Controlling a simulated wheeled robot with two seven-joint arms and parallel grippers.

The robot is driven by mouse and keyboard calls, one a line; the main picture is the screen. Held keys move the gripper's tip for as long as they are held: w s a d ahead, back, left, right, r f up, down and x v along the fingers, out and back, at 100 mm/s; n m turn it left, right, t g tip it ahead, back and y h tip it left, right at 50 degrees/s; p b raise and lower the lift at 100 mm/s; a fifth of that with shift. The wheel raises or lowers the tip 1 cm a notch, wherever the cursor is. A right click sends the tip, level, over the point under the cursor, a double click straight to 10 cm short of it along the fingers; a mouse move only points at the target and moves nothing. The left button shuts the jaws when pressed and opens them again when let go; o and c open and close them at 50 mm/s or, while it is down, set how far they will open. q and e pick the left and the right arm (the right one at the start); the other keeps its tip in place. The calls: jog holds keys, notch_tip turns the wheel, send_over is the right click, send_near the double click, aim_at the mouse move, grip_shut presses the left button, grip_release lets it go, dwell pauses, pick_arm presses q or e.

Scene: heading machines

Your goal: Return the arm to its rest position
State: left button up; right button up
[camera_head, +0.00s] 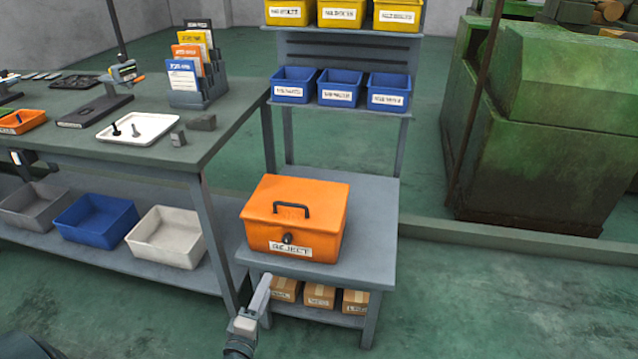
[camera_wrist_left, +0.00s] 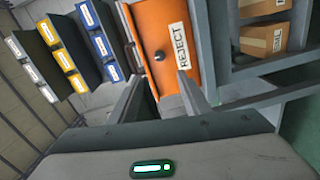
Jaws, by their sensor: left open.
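My left gripper (camera_head: 264,287) reaches up from the bottom of the head view, in front of the orange reject box. In the left wrist view its two fingers (camera_wrist_left: 160,85) are spread with nothing between them. The orange reject box (camera_head: 327,225) stands on the grey stand, with its lid down, a black handle on top and a REJECT label in front. It also shows beyond the fingers in the left wrist view (camera_wrist_left: 165,32), turned on its side. I see no contact between the gripper and the box. My right gripper is not in view.
The grey stand (camera_head: 376,240) holds blue bins (camera_head: 340,88) and yellow bins (camera_head: 341,14) above and cardboard boxes (camera_head: 320,294) below. A workbench (camera_head: 150,155) with a white tray (camera_head: 138,150) stands left. A green machine (camera_head: 545,120) is at the right. The front-right floor is clear.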

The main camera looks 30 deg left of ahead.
pick_arm(q)
jog(key=s+d+f+m+g+h+p, duration=0.2)
jog(key=s+d+f+m+g+h, duration=0.15)
jog(key=d+f+m, duration=0.45)
jog(key=s+d+f+m+g+h+p, duration=0.2)
jog(key=s+d+f+m+p, duration=0.15)
jog(key=d+f, duration=0.45)
jog(key=s+d+f+m+g+p, duration=0.2)
jog(key=s+f+m+g, duration=0.4)
jog(key=s, duration=1.1)
notch_tip(320, 180, down, 8)
jog(key=d+m, duration=0.1)
jog(key=m, duration=0.3)
jog(key=shift+d+r, duration=0.15)
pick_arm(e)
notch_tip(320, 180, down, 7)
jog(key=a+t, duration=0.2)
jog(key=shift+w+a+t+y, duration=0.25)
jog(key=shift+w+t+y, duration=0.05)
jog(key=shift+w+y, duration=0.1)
